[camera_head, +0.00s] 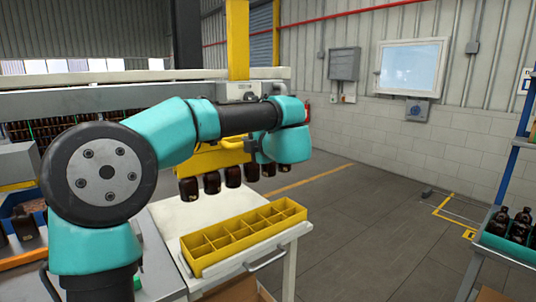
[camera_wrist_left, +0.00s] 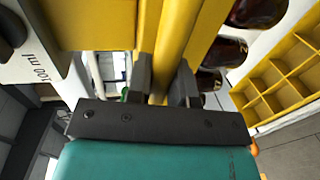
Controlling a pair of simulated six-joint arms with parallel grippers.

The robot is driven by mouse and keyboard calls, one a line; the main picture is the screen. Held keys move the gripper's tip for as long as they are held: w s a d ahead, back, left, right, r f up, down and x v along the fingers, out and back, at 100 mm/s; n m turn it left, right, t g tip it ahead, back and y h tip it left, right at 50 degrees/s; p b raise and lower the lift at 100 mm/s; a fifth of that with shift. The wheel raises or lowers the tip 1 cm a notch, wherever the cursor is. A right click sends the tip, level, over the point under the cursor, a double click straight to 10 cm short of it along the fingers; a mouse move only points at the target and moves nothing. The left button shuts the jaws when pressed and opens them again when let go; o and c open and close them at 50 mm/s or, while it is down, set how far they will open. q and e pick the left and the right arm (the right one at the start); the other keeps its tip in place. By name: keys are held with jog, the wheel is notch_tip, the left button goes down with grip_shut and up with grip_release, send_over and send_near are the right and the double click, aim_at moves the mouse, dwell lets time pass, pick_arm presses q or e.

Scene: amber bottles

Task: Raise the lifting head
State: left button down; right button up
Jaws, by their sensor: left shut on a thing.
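The yellow lifting head (camera_head: 207,158) hangs at the lower end of a yellow column (camera_head: 238,40) in the head view. Several dark amber bottles (camera_head: 211,183) are in a row under it. I cannot tell whether their bases touch the white table. My left gripper (camera_head: 250,145) is at the head's yellow handle (camera_head: 232,143). In the left wrist view my left gripper (camera_wrist_left: 163,85) has its dark fingers on both sides of a yellow bar and is shut on it. Bottles also show at the upper right there (camera_wrist_left: 225,52). My right gripper is not in view.
A yellow divided crate (camera_head: 245,238) with empty compartments stands on the white table (camera_head: 165,212), in front of the bottles. A conveyor with many bottles (camera_head: 75,125) runs behind at the left. A shelf with a bottle crate (camera_head: 512,250) is at the right. The floor between is clear.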

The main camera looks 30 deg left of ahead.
pick_arm(q)
jog(key=shift+a+r, duration=0.1)
jog(key=shift+r, duration=0.35)
jog(key=c, duration=1)
grip_release()
jog(key=shift+f, duration=0.1)
jog(key=shift+d+f, duration=0.1)
jog(key=shift+d, duration=0.1)
jog(key=v, duration=1.7)
jog(key=shift+s+d, duration=0.1)
jog(key=shift+d, duration=0.05)
